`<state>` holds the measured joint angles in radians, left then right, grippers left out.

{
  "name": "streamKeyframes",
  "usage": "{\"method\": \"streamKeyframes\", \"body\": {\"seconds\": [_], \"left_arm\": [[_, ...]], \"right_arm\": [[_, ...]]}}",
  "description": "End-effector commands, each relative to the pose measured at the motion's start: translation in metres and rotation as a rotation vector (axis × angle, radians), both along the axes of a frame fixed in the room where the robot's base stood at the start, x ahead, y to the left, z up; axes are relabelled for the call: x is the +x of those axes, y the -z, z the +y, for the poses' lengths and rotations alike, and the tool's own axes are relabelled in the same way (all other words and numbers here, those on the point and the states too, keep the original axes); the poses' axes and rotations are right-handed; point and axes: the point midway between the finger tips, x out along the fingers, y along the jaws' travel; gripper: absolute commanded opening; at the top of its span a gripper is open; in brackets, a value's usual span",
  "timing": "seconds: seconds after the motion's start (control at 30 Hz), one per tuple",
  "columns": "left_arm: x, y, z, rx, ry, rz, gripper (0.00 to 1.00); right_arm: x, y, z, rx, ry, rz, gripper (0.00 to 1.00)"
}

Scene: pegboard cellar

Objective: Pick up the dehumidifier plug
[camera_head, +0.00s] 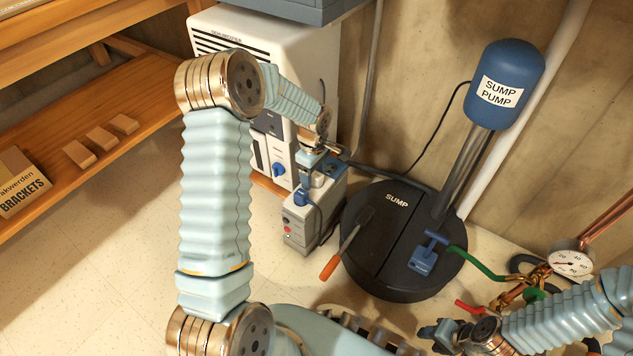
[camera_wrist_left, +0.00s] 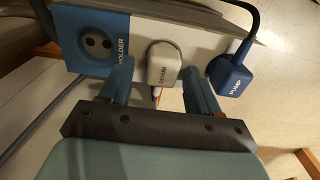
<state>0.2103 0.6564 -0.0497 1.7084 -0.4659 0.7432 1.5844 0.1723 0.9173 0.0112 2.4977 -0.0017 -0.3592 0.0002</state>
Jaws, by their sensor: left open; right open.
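The dehumidifier plug (camera_wrist_left: 162,63) is light grey, marked DEHUM, and sits on the face of a socket box. The left wrist view shows it between the two fingers of my open left gripper (camera_wrist_left: 158,85), with a gap on each side. In the head view my left gripper (camera_head: 313,162) is over the socket box (camera_head: 300,228) and hides the plug. A blue plug marked PUMP (camera_wrist_left: 233,72) sits to the right of the grey one, close to the right finger. My right gripper (camera_head: 440,332) is open at the lower right, away from the plugs.
A blue socket marked HOLDER (camera_wrist_left: 95,47) is left of the plug. The white dehumidifier (camera_head: 280,50) stands behind the socket box. Wooden shelving (camera_head: 80,130) is at left.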

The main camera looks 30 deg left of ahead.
Motion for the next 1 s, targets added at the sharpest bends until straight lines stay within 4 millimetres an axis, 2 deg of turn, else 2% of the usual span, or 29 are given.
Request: {"method": "streamKeyframes", "body": {"seconds": [0.07, 0.1, 0.4, 0.5, 0.77, 0.87, 1.0], "left_arm": [[0.000, 0.000, 0.000, 0.000, 0.000, 0.000, 0.62], [0.000, 0.000, 0.000, 0.000, 0.000, 0.001, 0.59], [0.000, -0.001, 0.000, 0.000, 0.000, 0.000, 0.13], [0.000, -0.001, 0.000, 0.000, 0.000, 0.000, 0.00], [0.000, -0.003, 0.000, 0.000, 0.000, -0.001, 0.00], [0.000, -0.010, 0.000, 0.000, -0.001, -0.002, 0.00], [0.001, -0.031, 0.000, 0.001, 0.001, -0.003, 0.00]], "right_arm": [[0.000, -0.001, 0.000, 0.000, 0.000, 0.000, 0.43], [0.000, -0.001, 0.000, 0.000, 0.000, 0.000, 0.43], [0.000, -0.001, 0.000, 0.000, 0.000, 0.000, 0.43], [0.000, -0.001, 0.000, 0.000, 0.000, 0.000, 0.43], [0.000, -0.001, 0.000, 0.000, 0.000, 0.000, 0.43], [0.000, -0.004, 0.000, 0.000, 0.000, 0.000, 0.43], [0.000, -0.010, 0.000, 0.000, 0.000, 0.001, 0.43]]}}
